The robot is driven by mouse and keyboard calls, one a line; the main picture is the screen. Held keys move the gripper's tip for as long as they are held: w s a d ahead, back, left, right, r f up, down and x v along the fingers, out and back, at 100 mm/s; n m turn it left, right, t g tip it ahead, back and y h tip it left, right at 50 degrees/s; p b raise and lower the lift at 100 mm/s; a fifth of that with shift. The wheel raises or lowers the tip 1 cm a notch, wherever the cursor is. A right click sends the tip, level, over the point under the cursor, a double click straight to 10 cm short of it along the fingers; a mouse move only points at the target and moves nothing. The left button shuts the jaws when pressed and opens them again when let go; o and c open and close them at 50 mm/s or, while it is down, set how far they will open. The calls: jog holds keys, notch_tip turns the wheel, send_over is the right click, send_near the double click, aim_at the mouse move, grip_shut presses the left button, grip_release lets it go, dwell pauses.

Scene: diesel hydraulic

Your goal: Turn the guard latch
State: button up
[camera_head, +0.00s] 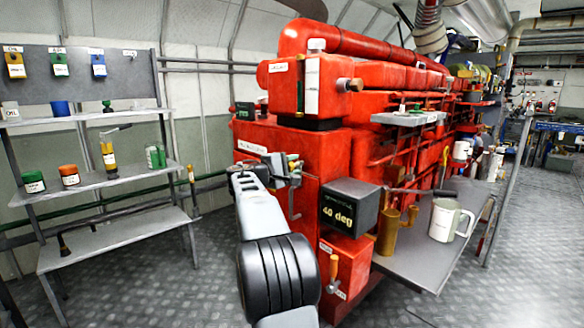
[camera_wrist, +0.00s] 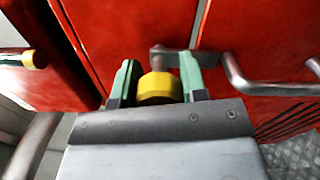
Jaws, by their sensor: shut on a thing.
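A short yellow cylinder (camera_wrist: 160,90) sits between the two green fingers of my gripper (camera_wrist: 159,78) in the wrist view, and the gripper is shut on it. A grey-brown stem (camera_wrist: 158,55) rises behind the cylinder against a red panel. This looks like the guard latch, but I cannot read a label on it. In the head view my gripper (camera_head: 287,170) is at the front of the red engine (camera_head: 300,145), and it hides the part it holds.
A dark box (camera_head: 349,205) reading "40 deg" is right of my gripper. Below it is a red box with an orange-handled lever (camera_head: 333,270). A bent metal handle (camera_wrist: 250,82) is close on the right in the wrist view. Shelves (camera_head: 95,180) stand at left, with open floor between.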

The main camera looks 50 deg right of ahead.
jog(key=o, duration=0.9)
jog(key=a, duration=0.4)
jog(key=a+p, duration=0.1)
jog(key=a, duration=0.4)
jog(key=w+a, duration=0.1)
jog(key=a, duration=0.3)
jog(key=shift+a, duration=0.4)
